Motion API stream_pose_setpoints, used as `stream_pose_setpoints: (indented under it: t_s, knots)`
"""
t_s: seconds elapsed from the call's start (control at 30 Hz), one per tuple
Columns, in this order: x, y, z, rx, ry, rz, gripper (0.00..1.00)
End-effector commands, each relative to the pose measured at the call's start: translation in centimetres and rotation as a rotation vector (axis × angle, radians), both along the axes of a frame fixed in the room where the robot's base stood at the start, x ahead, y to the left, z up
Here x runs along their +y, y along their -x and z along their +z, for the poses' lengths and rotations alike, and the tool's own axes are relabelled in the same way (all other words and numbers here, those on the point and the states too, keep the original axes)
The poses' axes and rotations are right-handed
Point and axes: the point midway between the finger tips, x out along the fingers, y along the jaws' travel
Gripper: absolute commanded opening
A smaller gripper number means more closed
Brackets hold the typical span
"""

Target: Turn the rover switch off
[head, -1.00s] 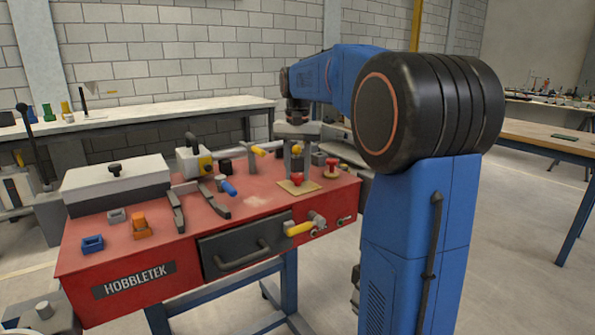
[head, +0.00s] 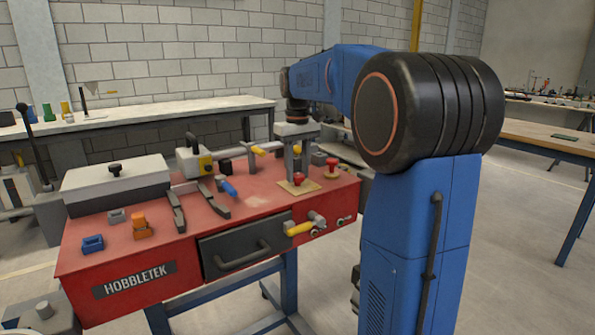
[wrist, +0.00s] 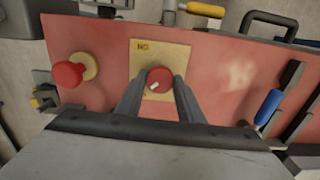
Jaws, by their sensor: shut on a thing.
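The switch is a round red knob (wrist: 159,79) on a square yellow plate (wrist: 150,54). A white mark on the knob points to the lower left in the wrist view. Small dark lettering shows at the plate's upper left; a second marking lower down is too small to read. My gripper (wrist: 158,85) is shut on the knob, one finger on each side. In the head view, my gripper (head: 297,168) points straight down over the knob (head: 298,179) near the right end of the red bench top.
A red mushroom button (wrist: 68,75) on a yellow base stands close beside the plate. A yellow-handled valve (head: 299,229) and a drawer handle (head: 243,257) stick out at the front. A blue-handled tool (head: 228,187) lies to the left. The bench top between is bare.

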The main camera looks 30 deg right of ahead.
Motion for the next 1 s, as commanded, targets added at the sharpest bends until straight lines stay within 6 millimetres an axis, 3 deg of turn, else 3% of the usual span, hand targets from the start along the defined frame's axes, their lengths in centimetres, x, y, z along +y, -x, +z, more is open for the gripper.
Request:
stream_pose_setpoints:
  t_s: [0.57,0.6,0.67,1.0]
  knots:
    - [-0.02,-0.03,0.06,-0.002,0.001,0.036,0.12]
    - [-0.02,-0.03,0.06,-0.002,0.001,0.036,0.36]
    - [-0.02,-0.02,0.06,-0.001,0.001,0.035,0.51]
    - [-0.01,-0.02,0.15,-0.001,0.0,0.035,0.52]
